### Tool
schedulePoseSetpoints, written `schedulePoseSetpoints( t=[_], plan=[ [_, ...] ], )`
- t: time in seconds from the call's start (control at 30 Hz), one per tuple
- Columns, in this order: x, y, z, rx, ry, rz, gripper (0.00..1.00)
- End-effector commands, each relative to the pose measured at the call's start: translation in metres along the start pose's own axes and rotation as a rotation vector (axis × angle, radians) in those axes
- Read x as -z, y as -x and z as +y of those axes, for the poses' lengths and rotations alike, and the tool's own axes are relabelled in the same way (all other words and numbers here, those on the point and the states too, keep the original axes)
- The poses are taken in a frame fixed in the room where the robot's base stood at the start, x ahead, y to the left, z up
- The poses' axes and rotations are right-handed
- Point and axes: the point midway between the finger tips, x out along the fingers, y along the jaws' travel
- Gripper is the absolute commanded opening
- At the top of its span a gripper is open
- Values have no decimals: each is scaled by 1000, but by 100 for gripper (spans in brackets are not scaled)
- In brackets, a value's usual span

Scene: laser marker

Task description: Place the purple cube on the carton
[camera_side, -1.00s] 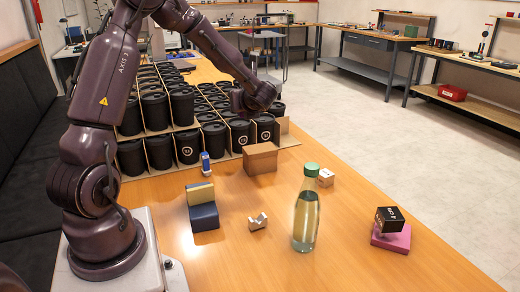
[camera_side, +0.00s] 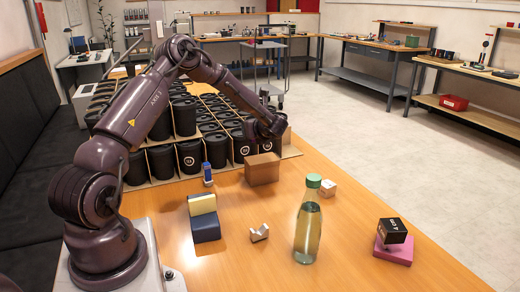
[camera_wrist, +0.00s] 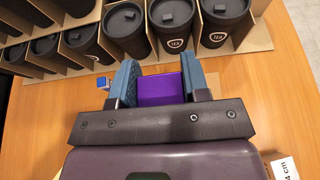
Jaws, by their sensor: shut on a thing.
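The purple cube (camera_wrist: 161,89) is between the two blue-padded fingers of my gripper (camera_wrist: 160,76) in the wrist view. The gripper is shut on it, with a pad on each side. The brown carton (camera_side: 262,170) stands on the wooden table in front of the black containers in the side view. The end of my arm is just above and behind the carton there. The cube cannot be made out in the side view.
Black lidded containers (camera_side: 190,157) in cardboard dividers fill the table behind the carton. A green-capped bottle (camera_side: 307,225), a small labelled box (camera_side: 328,189), a blue-and-yellow block (camera_side: 204,218) and a black cube on a pink block (camera_side: 393,252) stand nearer.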

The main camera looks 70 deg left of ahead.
Motion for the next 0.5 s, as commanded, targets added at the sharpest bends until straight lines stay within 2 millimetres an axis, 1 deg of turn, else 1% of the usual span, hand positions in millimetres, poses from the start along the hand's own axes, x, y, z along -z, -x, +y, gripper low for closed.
schedulePoseSetpoints(
  t=[0.03, 0.1, 0.2, 0.5],
  plan=[
    [10, -10, -7, -1, 0, 5, 14],
    [20, -21, -14, -1, -2, 4, 14],
    [30, -35, -24, -1, 0, 1, 14],
    [44, -53, -37, 1, -1, 0, 14]
  ],
)
